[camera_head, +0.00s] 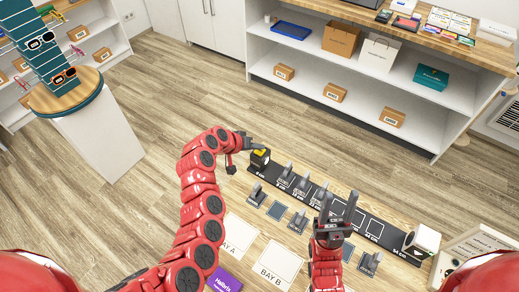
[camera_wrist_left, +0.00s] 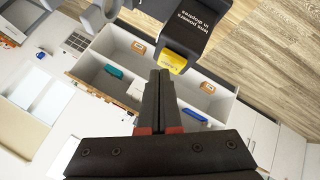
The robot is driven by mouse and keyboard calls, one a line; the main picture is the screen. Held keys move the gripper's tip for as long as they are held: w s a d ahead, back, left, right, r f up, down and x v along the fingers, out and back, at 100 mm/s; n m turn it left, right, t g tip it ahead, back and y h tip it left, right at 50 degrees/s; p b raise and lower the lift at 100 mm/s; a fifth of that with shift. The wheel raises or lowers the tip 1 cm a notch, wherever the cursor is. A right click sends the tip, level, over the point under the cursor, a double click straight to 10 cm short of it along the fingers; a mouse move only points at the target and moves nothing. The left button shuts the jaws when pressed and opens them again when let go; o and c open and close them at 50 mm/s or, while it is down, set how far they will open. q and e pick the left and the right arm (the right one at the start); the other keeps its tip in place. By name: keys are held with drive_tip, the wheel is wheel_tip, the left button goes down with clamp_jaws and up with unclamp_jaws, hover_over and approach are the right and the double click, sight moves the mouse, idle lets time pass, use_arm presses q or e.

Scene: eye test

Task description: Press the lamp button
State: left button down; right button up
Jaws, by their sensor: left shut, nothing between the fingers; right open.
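The lamp button (camera_head: 261,153) is yellow and sits on a small black box (camera_head: 259,164) at the left end of a dark marked rail. My right gripper (camera_head: 338,202) is open and empty, above the table at the rail's right part.
The dark rail (camera_head: 375,228) carries several grey holders, with a white box (camera_head: 422,242) at its right end. Cards BAY A (camera_head: 238,235) and BAY B (camera_head: 276,266) and a purple box (camera_head: 222,281) lie in front. A display stand (camera_head: 66,98) with glasses stands left.

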sight(258, 152)
use_arm(q)
drive_tip(key=shift+r+p, duration=1.35)
drive_tip(key=shift+r, duration=1.7)
drive_tip(key=shift+f, duration=0.1)
